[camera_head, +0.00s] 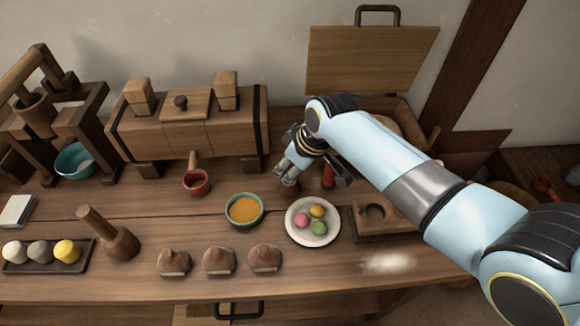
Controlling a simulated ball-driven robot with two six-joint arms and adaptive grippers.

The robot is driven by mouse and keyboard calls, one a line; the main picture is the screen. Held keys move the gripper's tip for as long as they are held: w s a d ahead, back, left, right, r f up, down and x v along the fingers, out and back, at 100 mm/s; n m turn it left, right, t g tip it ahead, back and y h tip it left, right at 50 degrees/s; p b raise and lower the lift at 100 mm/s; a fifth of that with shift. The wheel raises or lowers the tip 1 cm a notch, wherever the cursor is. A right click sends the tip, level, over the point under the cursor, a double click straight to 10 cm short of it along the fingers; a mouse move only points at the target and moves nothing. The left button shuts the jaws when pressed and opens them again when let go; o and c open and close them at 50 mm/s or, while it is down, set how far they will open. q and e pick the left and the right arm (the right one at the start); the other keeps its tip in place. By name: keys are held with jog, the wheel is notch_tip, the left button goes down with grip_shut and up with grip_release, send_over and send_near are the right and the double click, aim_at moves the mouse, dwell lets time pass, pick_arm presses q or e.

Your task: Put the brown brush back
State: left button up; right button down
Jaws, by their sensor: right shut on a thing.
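My right gripper (290,168) comes in from the right and points down over the back middle of the table. It is shut on a small brown thing (289,187), which looks like the brown brush. The fingers hide its upper part, and I cannot tell whether its lower end touches the table. A red upright thing (328,176) stands just right of the gripper, partly behind my arm. A wooden block with a round hollow (370,228) lies farther right, partly covered by my arm. My left gripper is not in view.
A green bowl of orange powder (245,209) and a white plate with coloured balls (301,236) stand in front of the gripper. An open box with raised lid (365,62) is behind. Several brown lumps (219,261) line the front. White powder (388,262) lies at right.

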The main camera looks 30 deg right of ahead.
jog(key=shift+f, duration=0.15)
jog(key=c, duration=1.1)
grip_release()
jog(key=shift+o, duration=0.2)
jog(key=shift+s+d+r, duration=0.1)
jog(key=shift+r, duration=0.45)
jog(key=p+v, duration=0.2)
jog(key=v, duration=0.9)
jog(key=shift+s, duration=0.15)
